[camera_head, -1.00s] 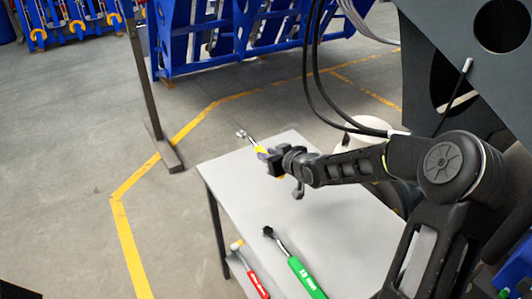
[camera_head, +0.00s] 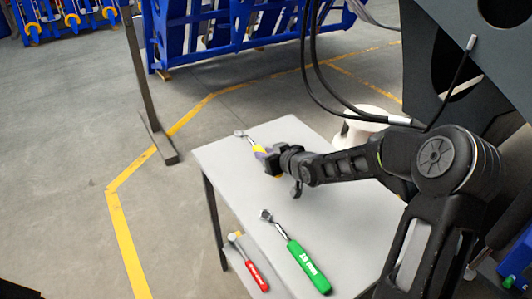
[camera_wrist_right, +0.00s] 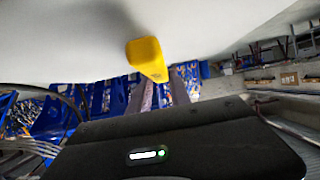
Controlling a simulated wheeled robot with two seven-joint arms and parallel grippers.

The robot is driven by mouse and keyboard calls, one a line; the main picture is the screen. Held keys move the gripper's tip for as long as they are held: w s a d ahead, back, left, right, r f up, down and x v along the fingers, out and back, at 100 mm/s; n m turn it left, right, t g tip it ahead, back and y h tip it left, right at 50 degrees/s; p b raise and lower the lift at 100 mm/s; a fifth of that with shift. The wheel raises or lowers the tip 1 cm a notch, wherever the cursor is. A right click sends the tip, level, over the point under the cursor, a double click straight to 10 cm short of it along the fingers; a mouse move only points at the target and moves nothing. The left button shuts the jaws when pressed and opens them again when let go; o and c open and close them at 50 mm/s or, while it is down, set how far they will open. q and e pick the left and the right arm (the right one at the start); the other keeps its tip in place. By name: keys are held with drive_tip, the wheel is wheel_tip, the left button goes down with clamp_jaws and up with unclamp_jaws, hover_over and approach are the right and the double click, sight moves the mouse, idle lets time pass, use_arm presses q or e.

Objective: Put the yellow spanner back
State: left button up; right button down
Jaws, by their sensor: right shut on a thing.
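The yellow spanner (camera_head: 258,150) has a yellow handle and a metal head that points to the far left. My right gripper (camera_head: 269,161) is shut on its handle. In the head view the spanner overlaps the far-left part of the grey table (camera_head: 225,165), its head at the far edge. In the right wrist view the yellow handle end (camera_wrist_right: 148,58) sticks out from between the fingers of my right gripper (camera_wrist_right: 160,92), close to the pale table surface. I cannot tell whether the spanner touches the table. My left gripper is not in view.
A white round object (camera_head: 362,125) and black cables stand behind my arm. A grey post (camera_head: 145,90) rises left of the table.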

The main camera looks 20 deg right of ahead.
drive_tip(key=shift+f+b, duration=0.45)
drive_tip(key=shift+f, duration=0.35)
drive_tip(key=c, duration=1.1)
unclamp_jaws()
drive_tip(key=p+v, duration=0.1)
drive_tip(key=v, duration=0.6)
drive_tip(key=shift+s+r+p, duration=0.1)
drive_tip(key=shift+s+p, duration=0.05)
drive_tip(key=shift+p, duration=0.25)
drive_tip(key=shift+s, duration=0.25)
